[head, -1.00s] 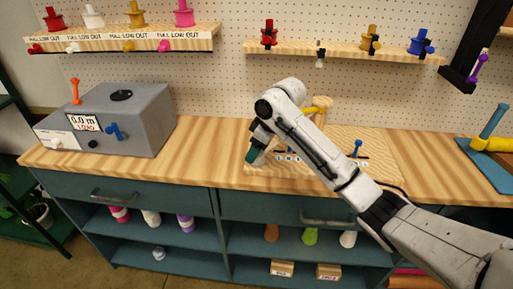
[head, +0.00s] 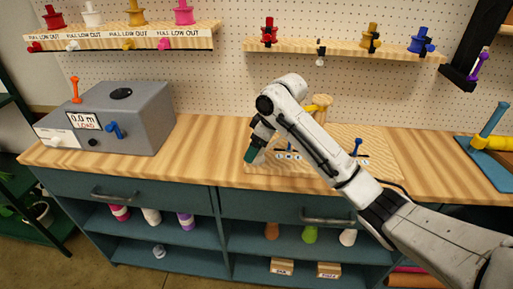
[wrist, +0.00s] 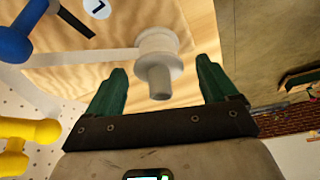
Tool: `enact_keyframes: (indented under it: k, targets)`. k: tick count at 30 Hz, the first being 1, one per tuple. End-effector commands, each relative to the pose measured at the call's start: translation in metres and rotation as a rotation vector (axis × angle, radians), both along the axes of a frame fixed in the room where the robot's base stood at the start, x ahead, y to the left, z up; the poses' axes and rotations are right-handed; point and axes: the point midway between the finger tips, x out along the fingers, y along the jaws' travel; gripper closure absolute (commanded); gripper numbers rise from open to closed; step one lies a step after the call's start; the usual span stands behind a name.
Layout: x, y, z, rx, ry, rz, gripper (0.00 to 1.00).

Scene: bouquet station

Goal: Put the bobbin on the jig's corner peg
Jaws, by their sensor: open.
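A white bobbin-like piece (wrist: 157,62) with a round flange and a grey-white stem shows in the wrist view, over the edge of the wooden board. A pale band runs from it to the left. My gripper (wrist: 158,85) is open, with one green finger on each side of this piece and visible gaps to both. In the head view my gripper (head: 252,154) is low at the left front of the jig board (head: 385,158); the white piece is not visible there. A blue peg (head: 357,147) stands on the board. My arm hides part of the board.
A yellow-and-wood piece (head: 320,104) stands behind my arm. A grey load box (head: 125,118) is on the left of the counter, with bare wood between. Shelves with colored spools (head: 370,38) hang above. A blue stand (head: 488,125) is at the right.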

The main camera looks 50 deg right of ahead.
Motion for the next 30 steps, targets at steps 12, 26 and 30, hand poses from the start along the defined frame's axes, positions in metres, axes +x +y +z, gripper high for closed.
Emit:
enact_keyframes:
  k: [12,26,30]
  targets:
    - [-0.028,-0.010,0.074,-0.002,-0.004,0.001,0.14]
    - [-0.041,-0.015,0.106,0.000,0.000,0.000,0.14]
    - [-0.040,-0.008,0.100,0.010,-0.005,0.001,0.14]
